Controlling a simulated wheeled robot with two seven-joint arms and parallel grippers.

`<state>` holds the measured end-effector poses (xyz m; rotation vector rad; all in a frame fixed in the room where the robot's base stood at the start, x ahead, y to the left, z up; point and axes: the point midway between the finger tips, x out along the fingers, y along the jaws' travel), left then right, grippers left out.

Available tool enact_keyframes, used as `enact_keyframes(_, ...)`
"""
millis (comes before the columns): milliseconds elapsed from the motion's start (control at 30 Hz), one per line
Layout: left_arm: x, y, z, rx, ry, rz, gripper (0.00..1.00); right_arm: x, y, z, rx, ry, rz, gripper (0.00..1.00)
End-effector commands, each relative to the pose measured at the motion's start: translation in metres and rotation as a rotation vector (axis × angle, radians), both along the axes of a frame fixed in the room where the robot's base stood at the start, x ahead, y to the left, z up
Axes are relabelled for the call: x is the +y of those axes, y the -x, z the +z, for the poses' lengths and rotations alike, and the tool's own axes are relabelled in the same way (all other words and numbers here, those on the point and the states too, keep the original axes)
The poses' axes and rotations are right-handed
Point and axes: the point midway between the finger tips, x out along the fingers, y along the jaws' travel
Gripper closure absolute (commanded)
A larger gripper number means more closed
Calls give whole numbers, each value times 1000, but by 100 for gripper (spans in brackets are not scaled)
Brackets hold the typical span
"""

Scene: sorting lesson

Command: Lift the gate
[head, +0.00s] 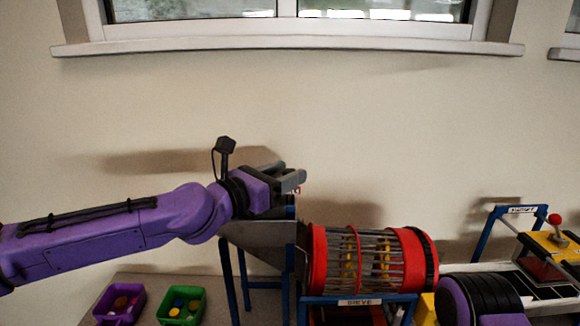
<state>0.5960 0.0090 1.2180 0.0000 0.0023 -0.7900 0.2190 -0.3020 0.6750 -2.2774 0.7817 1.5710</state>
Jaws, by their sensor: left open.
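My left gripper (295,176) is open, with its jaws above the upper right end of a grey sloped hopper (252,240) on blue legs. A small reddish bit (297,190) shows just under the fingers; I cannot tell whether it is part of the gate or whether the gripper touches it. A dark upright plate (302,238) stands at the hopper's right end, beside the sieve drum. I cannot tell if it is the gate. My arm and gripper hide part of the hopper's top. My right arm shows at the bottom right, but its gripper is not in view.
A red-ended barred drum (343,258) holding yellow pieces lies on a blue stand labelled "SIEVE" (360,301). A purple tray (101,310) and a green tray (164,310) with discs sit at lower left. A yellow unit with a red knob (555,219) stands at right.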

Motion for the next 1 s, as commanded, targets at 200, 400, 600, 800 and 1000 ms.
enact_keyframes(200,-13,-15,0,1,1,3,48,0,0,6,0,0,0,57)
enact_keyframes(400,-12,-15,0,0,0,5,48,0,0,6,0,0,0,57)
enact_keyframes(600,-12,-15,0,0,0,5,100,0,0,6,0,0,0,57)
enact_keyframes(800,-12,-15,11,-1,0,5,100,0,0,14,0,0,0,57)
enact_keyframes(1000,-12,-15,59,-1,0,5,100,0,0,48,0,0,0,57)
